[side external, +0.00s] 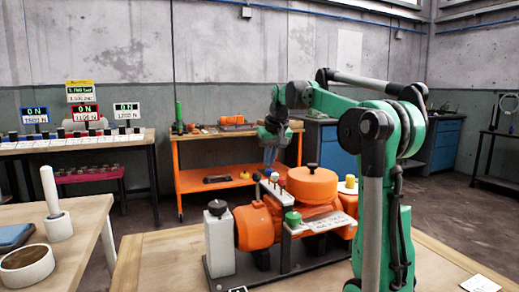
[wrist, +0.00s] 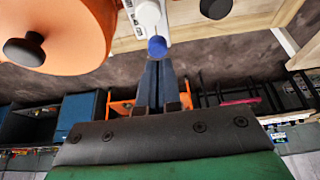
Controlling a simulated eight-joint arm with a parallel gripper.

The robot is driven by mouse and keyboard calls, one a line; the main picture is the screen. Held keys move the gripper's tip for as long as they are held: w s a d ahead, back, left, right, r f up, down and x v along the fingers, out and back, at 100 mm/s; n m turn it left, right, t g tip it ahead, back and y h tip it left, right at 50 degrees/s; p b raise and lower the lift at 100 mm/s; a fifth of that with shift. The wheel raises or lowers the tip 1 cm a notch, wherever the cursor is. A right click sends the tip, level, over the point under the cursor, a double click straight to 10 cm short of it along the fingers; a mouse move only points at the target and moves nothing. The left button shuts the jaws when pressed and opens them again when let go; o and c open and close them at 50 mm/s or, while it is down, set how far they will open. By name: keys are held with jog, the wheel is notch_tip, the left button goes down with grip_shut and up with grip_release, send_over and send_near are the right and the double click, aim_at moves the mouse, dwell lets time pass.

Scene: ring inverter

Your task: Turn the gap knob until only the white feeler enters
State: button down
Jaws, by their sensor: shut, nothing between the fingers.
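The orange machine (side external: 262,225) stands on a dark base on the front table. A green knob (side external: 293,218) sits on its pale front plate. A black knob (side external: 217,207) tops the grey block at its left. Another black knob (side external: 312,168) sits on the orange drum (side external: 312,184); the drum also shows in the wrist view (wrist: 70,30). Several small coloured-topped pins (side external: 266,178) stand on a pale bar. My gripper (side external: 269,166) is shut and empty above that bar. Which knob sets the gap, and which pin is the white feeler, is unclear.
A yellow-topped post (side external: 350,183) stands at the machine's right. The left table holds a white pestle-like piece (side external: 55,205) and a round bowl (side external: 27,266). An orange cart (side external: 225,180) and displays (side external: 80,95) stand behind. The front table's right side is mostly clear.

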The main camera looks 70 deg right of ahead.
aim_at(270, 170)
jog(key=shift+f, duration=0.75)
dwell(0.5)
jog(key=shift+r, duration=3.55)
jog(key=w+a+f+n+t+y, duration=0.1)
jog(key=w+a+f+n, duration=0.15)
jog(key=a, duration=0.55)
jog(key=w+a+f+n+t, duration=0.15)
jog(key=a+f, duration=0.25)
jog(key=a, duration=0.4)
jog(key=s+a+f+n+y, duration=0.1)
jog(key=s+a+f+n, duration=0.1)
jog(key=a+f, duration=0.3)
jog(key=s+a+f+n+t+y, duration=0.1)
jog(key=s+a+f+n, duration=0.1)
jog(key=a+f, duration=0.3)
jog(key=a+n, duration=0.1)
jog(key=a, duration=0.2)
jog(key=shift+a+f, duration=0.4)
jog(key=shift+t, duration=0.25)
